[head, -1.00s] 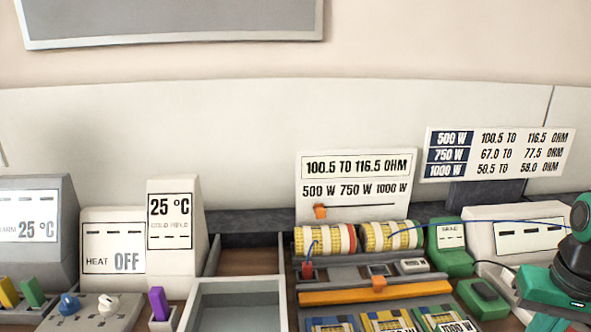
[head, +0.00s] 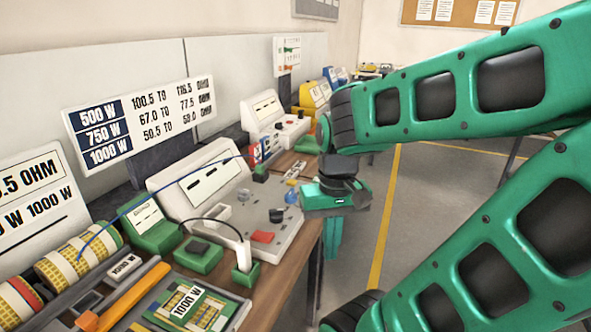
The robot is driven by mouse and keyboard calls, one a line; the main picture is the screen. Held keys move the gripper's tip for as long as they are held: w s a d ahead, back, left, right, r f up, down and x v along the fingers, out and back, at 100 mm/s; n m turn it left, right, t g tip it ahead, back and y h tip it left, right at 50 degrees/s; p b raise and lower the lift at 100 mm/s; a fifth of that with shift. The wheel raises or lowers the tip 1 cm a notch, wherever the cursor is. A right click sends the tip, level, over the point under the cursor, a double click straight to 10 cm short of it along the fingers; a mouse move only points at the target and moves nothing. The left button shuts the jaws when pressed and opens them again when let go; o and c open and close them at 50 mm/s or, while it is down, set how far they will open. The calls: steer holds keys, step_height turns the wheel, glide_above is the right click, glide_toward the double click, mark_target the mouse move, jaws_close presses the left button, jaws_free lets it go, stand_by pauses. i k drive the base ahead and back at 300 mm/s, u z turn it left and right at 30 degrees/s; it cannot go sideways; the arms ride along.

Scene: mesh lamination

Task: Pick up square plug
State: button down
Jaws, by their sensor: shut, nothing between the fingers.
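My gripper (head: 332,250) hangs from my green arm, fingers downward, past the bench's right edge over the floor. It looks shut and holds nothing. A white upright plug (head: 243,256) with a black cable stands in a small green holder (head: 247,276) at the bench's front edge, left of my gripper and apart from it. A dark square piece (head: 198,246) sits on a green block (head: 199,257) left of that plug. I cannot tell for sure which of these is the square plug.
A white sloped console (head: 215,195) with knobs and a red pad (head: 262,237) stands behind the plug. Yellow-wound coils (head: 75,250) and an orange bar (head: 135,295) lie at left. A blue wire (head: 150,195) arches over the bench. Open floor (head: 430,190) lies right.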

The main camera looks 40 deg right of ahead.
mark_target(260, 170)
steer(key=u, duration=0.25)
steer(key=k, duration=1.3)
steer(key=z, duration=0.75)
steer(key=i, duration=2)
steer(key=u, duration=0.6)
